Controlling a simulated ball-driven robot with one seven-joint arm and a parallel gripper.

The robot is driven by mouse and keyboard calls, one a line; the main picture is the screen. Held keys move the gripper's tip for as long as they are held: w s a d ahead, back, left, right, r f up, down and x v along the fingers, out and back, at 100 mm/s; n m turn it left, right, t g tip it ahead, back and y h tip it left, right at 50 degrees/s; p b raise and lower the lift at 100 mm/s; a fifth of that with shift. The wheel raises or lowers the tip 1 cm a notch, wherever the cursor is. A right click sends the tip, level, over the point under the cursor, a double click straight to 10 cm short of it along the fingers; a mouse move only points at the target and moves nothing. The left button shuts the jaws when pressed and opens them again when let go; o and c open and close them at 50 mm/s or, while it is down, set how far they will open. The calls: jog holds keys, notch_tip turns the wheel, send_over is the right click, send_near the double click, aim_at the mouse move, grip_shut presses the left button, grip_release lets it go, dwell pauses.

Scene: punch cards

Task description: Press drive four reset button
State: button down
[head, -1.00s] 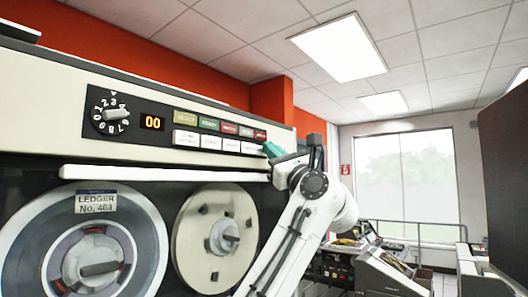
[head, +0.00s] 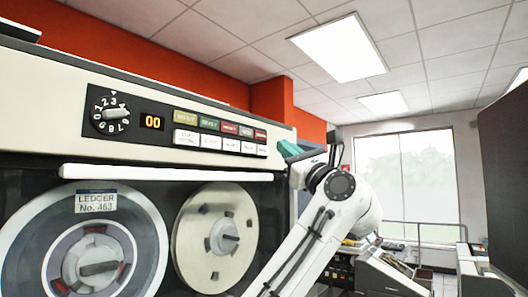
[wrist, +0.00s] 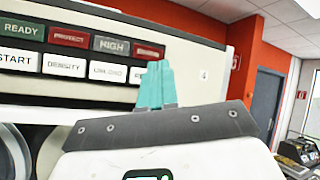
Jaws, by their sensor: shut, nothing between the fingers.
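The tape drive's control panel (head: 170,120) is a dark strip on a cream cabinet, with coloured indicators above a row of white buttons. The rightmost white button (head: 262,150) is clear in the head view. In the wrist view that button (wrist: 136,75) is partly covered by my fingers, and its lettering cannot be read in full. My gripper (head: 290,149) has teal fingers, shut and empty, just right of the button row in the head view. The fingers also show in the wrist view (wrist: 155,85).
A rotary dial (head: 110,113) and an orange 00 display (head: 152,122) are at the panel's left. A white ledge (head: 165,174) runs below it, above two tape reels (head: 85,262). Other machines (head: 390,272) stand at the back right, by a window.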

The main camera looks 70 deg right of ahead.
jog(key=s, duration=0.2)
jog(key=shift+s+a, duration=0.35)
dwell(0.8)
